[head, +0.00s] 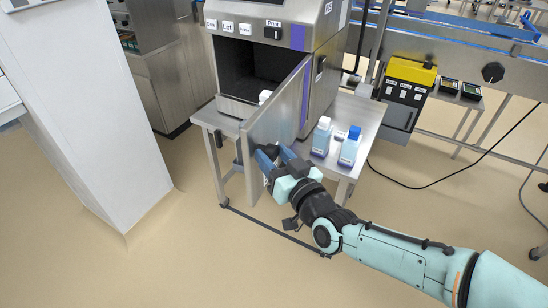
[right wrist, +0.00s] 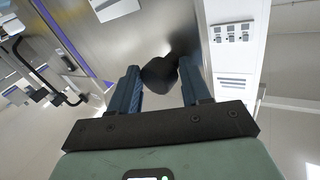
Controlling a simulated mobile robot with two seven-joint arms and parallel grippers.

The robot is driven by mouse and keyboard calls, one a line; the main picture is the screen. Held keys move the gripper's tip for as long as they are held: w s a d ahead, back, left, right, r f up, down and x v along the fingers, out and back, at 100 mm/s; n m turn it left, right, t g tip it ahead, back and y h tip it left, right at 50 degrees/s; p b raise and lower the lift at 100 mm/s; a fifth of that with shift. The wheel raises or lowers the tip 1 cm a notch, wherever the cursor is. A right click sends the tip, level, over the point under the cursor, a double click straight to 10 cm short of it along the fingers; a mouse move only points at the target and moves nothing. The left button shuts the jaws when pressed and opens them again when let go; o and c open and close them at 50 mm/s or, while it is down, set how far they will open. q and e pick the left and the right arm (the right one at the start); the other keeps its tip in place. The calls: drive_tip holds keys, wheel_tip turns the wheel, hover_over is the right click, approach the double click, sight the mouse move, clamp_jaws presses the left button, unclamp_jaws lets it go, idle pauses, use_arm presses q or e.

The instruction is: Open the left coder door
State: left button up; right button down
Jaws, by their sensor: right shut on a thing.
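The coder cabinet (head: 325,65) stands on a metal table. Its metal door (head: 281,108) is swung outward from the right side of the opening, showing a dark interior (head: 236,66). My right gripper (head: 267,154) is at the lower part of the door, shut on a dark handle that is mostly hidden in the head view. In the right wrist view the dark door handle (right wrist: 162,72) sits between the two fingers, in front of the metal door panel (right wrist: 125,42). My left gripper is not in view.
A white column (head: 85,95) stands at the left. A yellow-topped box (head: 410,75) and a conveyor are at the right. The floor in front is clear.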

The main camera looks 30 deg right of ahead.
drive_tip(key=shift+d+r+m+h, duration=0.15)
drive_tip(key=shift+d+m+h, duration=0.15)
drive_tip(key=shift+d, duration=0.55)
drive_tip(key=c, duration=0.8)
unclamp_jaws()
drive_tip(key=shift+o, duration=0.7)
drive_tip(key=shift+w+d, duration=0.1)
drive_tip(key=shift+d, duration=0.05)
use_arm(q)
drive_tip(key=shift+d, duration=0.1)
use_arm(e)
drive_tip(key=shift+s, duration=0.45)
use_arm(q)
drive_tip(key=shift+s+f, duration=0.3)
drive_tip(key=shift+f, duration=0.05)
use_arm(e)
drive_tip(key=s, duration=1.2)
drive_tip(key=shift+s+a+f, duration=0.25)
drive_tip(key=shift+a, duration=0.05)
